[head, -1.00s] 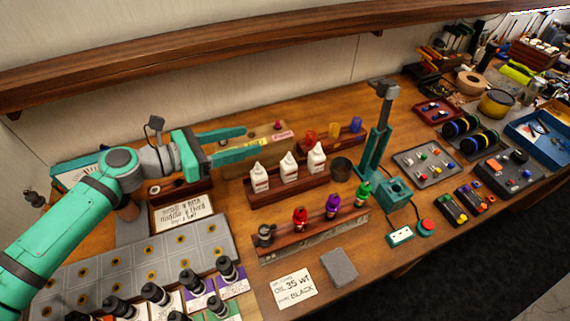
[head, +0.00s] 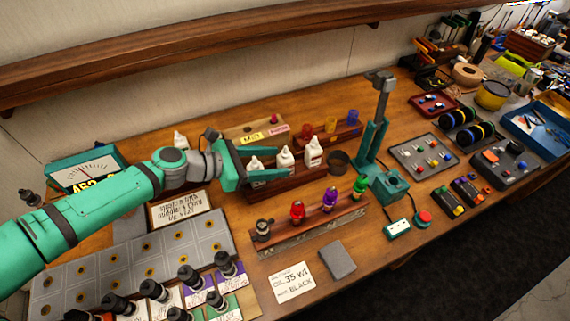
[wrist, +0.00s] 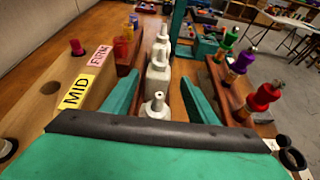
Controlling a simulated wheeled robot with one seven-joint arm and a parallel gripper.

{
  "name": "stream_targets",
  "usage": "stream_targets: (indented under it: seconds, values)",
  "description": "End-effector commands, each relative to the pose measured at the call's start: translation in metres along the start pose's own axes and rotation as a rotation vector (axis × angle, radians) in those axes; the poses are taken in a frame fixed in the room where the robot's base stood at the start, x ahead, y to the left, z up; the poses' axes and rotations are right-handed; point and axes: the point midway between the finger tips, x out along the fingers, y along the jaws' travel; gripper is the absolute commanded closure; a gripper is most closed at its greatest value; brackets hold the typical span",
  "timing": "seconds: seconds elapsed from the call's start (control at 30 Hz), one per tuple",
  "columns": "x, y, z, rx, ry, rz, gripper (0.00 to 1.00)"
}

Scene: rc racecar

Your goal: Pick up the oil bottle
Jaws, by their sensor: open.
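Three white oil bottles with narrow nozzles stand in a row in a wooden rack: the left one (head: 256,166), the middle one (head: 285,158) and the right one (head: 313,153). Their labels are too small to read. My gripper (head: 281,162) is open at the rack's left end, its fingers on either side of the left bottle, partly hiding it. In the wrist view the nearest bottle (wrist: 155,109) stands upright between the spread fingers, with the middle bottle (wrist: 158,76) beyond it near the fingertips. A card (head: 292,283) reads oil 35 WT, paint black.
A rack of red, purple and green bottles (head: 330,199) stands in front. A teal press stand (head: 373,145) and dark cup (head: 338,161) are right. A wooden board with MID label (wrist: 76,91) is left in the wrist view. Another white bottle (head: 180,140) stands behind my arm.

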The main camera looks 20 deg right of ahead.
Motion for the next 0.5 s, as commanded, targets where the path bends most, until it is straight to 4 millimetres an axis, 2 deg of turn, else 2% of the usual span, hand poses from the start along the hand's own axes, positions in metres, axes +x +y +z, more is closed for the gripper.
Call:
stream_targets:
  seconds: [0.1, 0.2, 0.5]
  values:
    - [0.017, 0.002, 0.001, -0.001, 0.000, -0.001, 0.47]
    - [0.026, 0.002, 0.001, -0.001, 0.000, 0.000, 0.47]
    - [0.034, 0.001, 0.002, 0.001, -0.001, -0.003, 0.47]
